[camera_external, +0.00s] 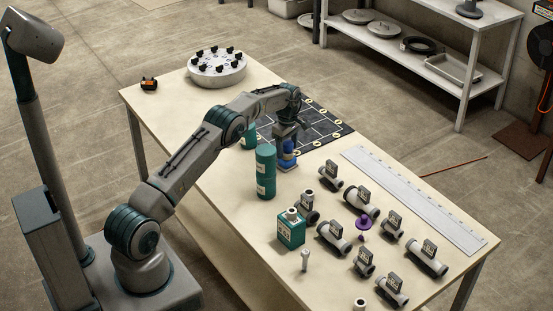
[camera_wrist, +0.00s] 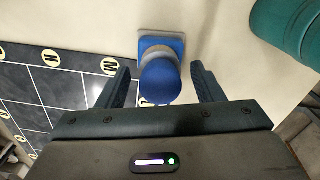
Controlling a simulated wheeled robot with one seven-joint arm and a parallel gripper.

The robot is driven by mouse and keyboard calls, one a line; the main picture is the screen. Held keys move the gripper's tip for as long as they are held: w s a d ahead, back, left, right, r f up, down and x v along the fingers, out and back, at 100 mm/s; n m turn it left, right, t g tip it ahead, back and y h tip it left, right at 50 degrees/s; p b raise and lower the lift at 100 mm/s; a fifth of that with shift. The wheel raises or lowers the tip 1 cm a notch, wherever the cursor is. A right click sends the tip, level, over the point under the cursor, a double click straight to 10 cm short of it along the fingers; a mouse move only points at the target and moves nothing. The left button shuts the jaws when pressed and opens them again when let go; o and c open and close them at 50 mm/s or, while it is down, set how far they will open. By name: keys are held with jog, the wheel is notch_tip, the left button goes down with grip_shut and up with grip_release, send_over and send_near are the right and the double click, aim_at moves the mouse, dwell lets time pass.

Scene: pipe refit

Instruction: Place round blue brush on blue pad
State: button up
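The round blue brush (camera_external: 288,147) stands at the near edge of the dark grid mat, under my gripper. In the wrist view the brush (camera_wrist: 160,82) shows a rounded blue top with a grey ring behind it. A square blue pad (camera_wrist: 176,44) shows under its far end. The brush appears to stand on this pad, though its contact is partly hidden. My gripper (camera_wrist: 160,70) is open, with one finger on each side of the brush and a visible gap on both sides. In the external view my gripper (camera_external: 287,130) is just above the brush; its fingers are hard to make out.
A tall teal canister (camera_external: 265,172) stands close beside the brush, with another teal one (camera_external: 249,138) behind. The grid mat (camera_external: 325,132) lies behind.

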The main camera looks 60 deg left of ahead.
aim_at(287, 141)
jog(key=shift+r, duration=0.1)
jog(key=s+d+r+m+t, duration=0.15)
jog(key=d+r, duration=0.25)
jog(key=r, duration=0.8)
jog(key=s+d+r+m+g, duration=0.1)
jog(key=s+d+r+m, duration=0.2)
jog(key=r, duration=0.9)
jog(key=s+d+r+m+t, duration=0.2)
jog(key=s+d+r+m, duration=0.45)
jog(key=s+d, duration=0.35)
jog(key=s+d+f+m, duration=0.2)
jog(key=s+d+m, duration=0.1)
jog(key=s, duration=0.6)
jog(key=s+d+f+m, duration=0.2)
jog(key=s+d+m, duration=0.1)
jog(key=s, duration=0.7)
jog(key=s+d+f+m+t, duration=0.1)
jog(key=s+d+m, duration=0.3)
jog(key=s, duration=0.5)
jog(key=shift+s+f, duration=0.35)
jog(key=shift+f, duration=0.3)
jog(key=shift+a, duration=0.1)
